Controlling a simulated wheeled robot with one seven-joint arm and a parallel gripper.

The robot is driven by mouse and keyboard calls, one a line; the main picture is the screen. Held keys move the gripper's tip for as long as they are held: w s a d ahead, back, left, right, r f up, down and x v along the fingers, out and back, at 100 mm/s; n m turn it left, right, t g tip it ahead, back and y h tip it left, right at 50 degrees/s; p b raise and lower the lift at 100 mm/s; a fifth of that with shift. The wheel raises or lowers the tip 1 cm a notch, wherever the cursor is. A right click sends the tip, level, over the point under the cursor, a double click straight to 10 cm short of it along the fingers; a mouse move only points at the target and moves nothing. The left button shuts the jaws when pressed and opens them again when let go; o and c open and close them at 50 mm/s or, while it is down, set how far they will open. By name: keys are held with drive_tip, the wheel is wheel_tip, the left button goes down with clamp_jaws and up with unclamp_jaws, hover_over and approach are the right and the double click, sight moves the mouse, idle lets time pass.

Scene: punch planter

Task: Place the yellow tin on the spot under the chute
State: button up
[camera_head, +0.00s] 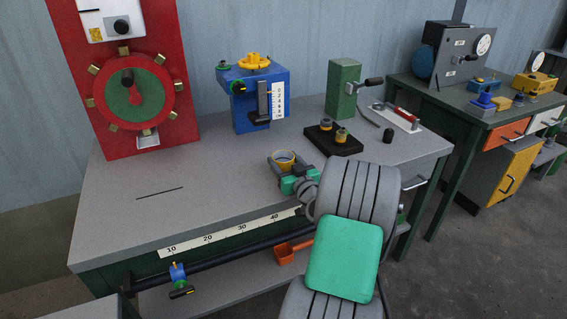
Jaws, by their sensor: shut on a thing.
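A small pale outlet (148,139) sits low on the red machine (184,105) at the back left. I cannot make out a clearly marked chute or the spot under it.
A blue device (244,111) with a yellow top stands at the back. A dark block (323,139) with small yellow-ringed pieces and a green post (343,90) stand behind my gripper. The bench's left front is clear apart from a thin dark slot (160,193).

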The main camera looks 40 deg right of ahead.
drive_tip(key=shift+f+b, duration=0.2)
drive_tip(key=shift+b, duration=0.15)
drive_tip(key=o, duration=1.5)
drive_tip(key=shift+r, duration=0.1)
